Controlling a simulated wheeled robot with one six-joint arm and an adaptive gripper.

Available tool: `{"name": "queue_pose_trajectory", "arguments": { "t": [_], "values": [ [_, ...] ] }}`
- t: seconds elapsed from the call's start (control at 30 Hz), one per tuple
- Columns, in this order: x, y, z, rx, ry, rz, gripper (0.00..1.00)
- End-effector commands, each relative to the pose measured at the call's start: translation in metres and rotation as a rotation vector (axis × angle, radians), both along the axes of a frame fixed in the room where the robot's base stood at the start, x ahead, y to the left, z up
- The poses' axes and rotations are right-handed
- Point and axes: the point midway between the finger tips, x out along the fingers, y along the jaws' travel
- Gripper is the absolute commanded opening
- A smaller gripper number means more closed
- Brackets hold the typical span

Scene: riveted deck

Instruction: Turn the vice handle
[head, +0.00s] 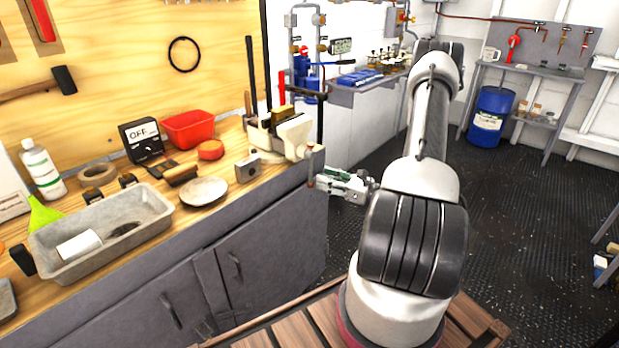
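The cream-coloured vice (292,138) is at the right end of the wooden bench, with a brownish block between its jaws. A short brownish end shows below the screw head. My gripper (322,181), with green and pale metal parts, reaches left from my arm to just below the screw head, close to that lower end. Whether it touches the handle, and how far apart its fingers are, is too small to tell.
The bench holds a metal basin (105,235), a plate (204,191), a red bin (189,129), a black OFF box (142,141) and a grey block (248,168) near the vice. Grey cabinets (265,235) stand below. Dark floor (520,230) is open to the right; a blue drum (490,117) stands behind.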

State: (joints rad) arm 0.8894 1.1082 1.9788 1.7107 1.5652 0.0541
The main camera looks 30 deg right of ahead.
Motion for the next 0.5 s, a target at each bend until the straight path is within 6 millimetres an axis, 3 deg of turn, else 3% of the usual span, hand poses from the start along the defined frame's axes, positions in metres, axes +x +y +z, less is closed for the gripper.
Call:
{"name": "queue_pose_trajectory", "arguments": {
  "t": [0.3, 0.5],
  "values": [
    [0.043, 0.028, 0.000, -0.001, 0.000, 0.004, 0.35],
    [0.053, 0.033, 0.000, -0.001, 0.001, 0.003, 0.35]
  ]
}}
